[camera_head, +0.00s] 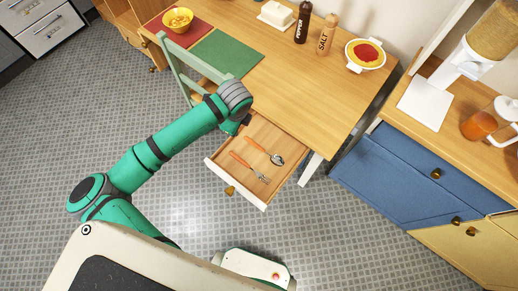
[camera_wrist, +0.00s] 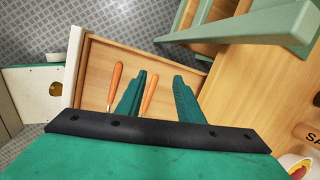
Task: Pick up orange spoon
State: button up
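The orange spoon (camera_head: 277,159) has an orange handle and a metal bowl. It lies in the open wooden drawer (camera_head: 228,181), beside an orange-handled fork (camera_head: 264,178) that is closer to the drawer front. In the wrist view, two orange handles show: the fork's, by its place (camera_wrist: 115,84), left of my fingers, and the spoon's (camera_wrist: 150,90), between them. The metal ends are hidden there by my gripper. My gripper (camera_wrist: 162,82) is open and empty, with its two green fingers apart over the drawer. In the head view my arm mostly hides the gripper.
A green chair (camera_head: 176,72) stands close behind the drawer. The table (camera_head: 300,85) above holds pepper (camera_head: 302,24) and salt (camera_head: 326,38) mills, a bowl (camera_head: 366,54) and a yellow bowl (camera_head: 178,20). A blue cabinet (camera_head: 390,175) stands at right. Floor is clear at lower right.

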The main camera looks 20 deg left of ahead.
notch_tip(320, 180, up, 2)
jog(key=m+g+h, duration=0.1)
jog(key=m+g, duration=0.1)
send_over(255, 145)
jog(key=shift+m, duration=0.3)
notch_tip(255, 145, down, 10)
jog(key=shift+w+f, duration=0.1)
jog(key=shift+f, duration=0.15)
grip_shut()
